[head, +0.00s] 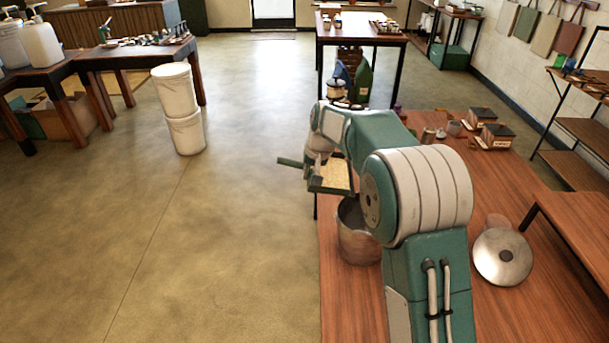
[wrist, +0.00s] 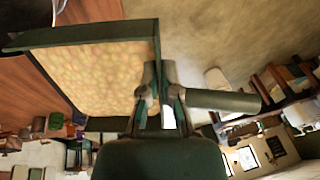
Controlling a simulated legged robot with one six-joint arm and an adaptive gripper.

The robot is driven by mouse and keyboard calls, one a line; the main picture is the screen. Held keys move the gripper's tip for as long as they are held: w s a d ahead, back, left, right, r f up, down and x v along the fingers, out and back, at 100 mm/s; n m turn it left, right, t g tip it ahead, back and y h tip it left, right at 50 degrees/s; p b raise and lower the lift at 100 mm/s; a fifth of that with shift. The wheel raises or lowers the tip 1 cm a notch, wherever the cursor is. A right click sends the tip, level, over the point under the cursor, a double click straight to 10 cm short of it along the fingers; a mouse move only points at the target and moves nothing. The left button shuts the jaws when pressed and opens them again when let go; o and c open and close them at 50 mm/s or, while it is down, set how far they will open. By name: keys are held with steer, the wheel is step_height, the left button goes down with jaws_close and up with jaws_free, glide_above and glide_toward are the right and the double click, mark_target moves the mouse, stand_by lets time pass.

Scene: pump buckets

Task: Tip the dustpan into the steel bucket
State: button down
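The dustpan (head: 328,190) is dark green and holds a layer of pale yellow grains (head: 336,173). In the wrist view its green edge (wrist: 80,35), the grains (wrist: 95,72) and its handle (wrist: 222,100) show large. My gripper (wrist: 163,92) is shut on the handle close to the pan. In the head view my arm mostly hides the gripper. The steel bucket (head: 357,240) stands on the wooden table, partly behind my arm. In the head view the pan is held above and slightly beyond the bucket, and looks roughly level. The bucket's inside is mostly hidden.
The wooden table (head: 440,190) carries a round metal lid (head: 502,258) at right and small boxes (head: 482,116) and cups farther back. White buckets (head: 180,110) are stacked on the floor at left. A second table (head: 360,32) stands beyond.

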steer(key=shift+s+d+r+t+y, duration=0.6)
steer(key=shift+d+r+t, duration=0.1)
steer(key=shift+r, duration=0.1)
steer(key=shift+s+d+r+t+y, duration=1.1)
steer(key=shift+s+d+t+y, duration=0.1)
steer(key=shift+s+d, duration=0.05)
steer(key=s+d+r+t+y, duration=0.1)
steer(key=s+d+t+y, duration=0.7)
steer(key=t+y, duration=0.2)
steer(key=shift+s+d+r+t+y, duration=0.2)
steer(key=shift+s+d+t+y, duration=0.1)
steer(key=shift+s+d+t, duration=0.15)
